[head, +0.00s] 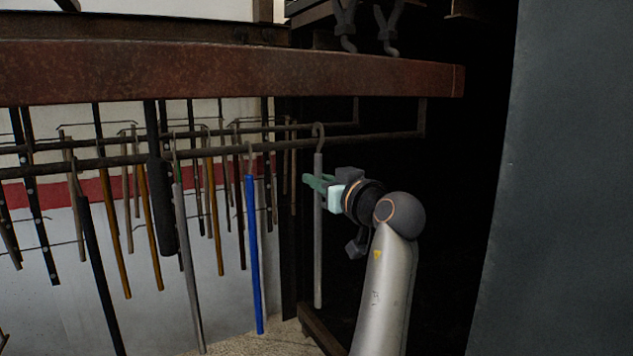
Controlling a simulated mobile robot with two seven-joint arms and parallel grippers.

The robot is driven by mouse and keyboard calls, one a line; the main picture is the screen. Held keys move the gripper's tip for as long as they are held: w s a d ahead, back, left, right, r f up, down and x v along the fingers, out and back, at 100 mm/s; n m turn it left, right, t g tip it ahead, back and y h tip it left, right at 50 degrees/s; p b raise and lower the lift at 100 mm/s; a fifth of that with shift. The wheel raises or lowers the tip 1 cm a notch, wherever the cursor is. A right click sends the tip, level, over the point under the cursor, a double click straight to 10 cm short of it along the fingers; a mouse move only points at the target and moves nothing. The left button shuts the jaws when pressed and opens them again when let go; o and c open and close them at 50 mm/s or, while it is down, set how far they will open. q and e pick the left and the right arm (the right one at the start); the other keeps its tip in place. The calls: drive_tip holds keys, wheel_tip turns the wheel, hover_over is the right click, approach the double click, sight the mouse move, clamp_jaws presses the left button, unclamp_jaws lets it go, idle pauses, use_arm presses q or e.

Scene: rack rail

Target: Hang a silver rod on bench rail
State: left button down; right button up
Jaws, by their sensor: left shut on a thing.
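A silver rod (318,255) hangs upright, with a curved hook (319,130) at its top. My left gripper (316,187) is shut on the rod's upper part, a little below the hook. The bench rail (375,138) is a dark bar below the rusty bench edge. The hook's top shows just above the front bar, near its right end. I cannot tell whether the hook rests on the bar or is only in line with it. My right gripper is not in view.
A blue rod (253,255) and a grey rod (187,260) hang left of the silver rod, with several black and brown rods further left. The rusty bench edge (230,75) runs above. A dark grey panel (560,180) stands at the right.

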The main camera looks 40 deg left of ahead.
use_arm(q)
drive_tip(key=shift+d+r, duration=0.1)
drive_tip(key=shift+d, duration=0.05)
drive_tip(key=b+v, duration=0.1)
drive_tip(key=v, duration=0.6)
drive_tip(key=shift+b, duration=0.3)
idle(0.4)
drive_tip(key=shift+w, duration=0.1)
idle(1.2)
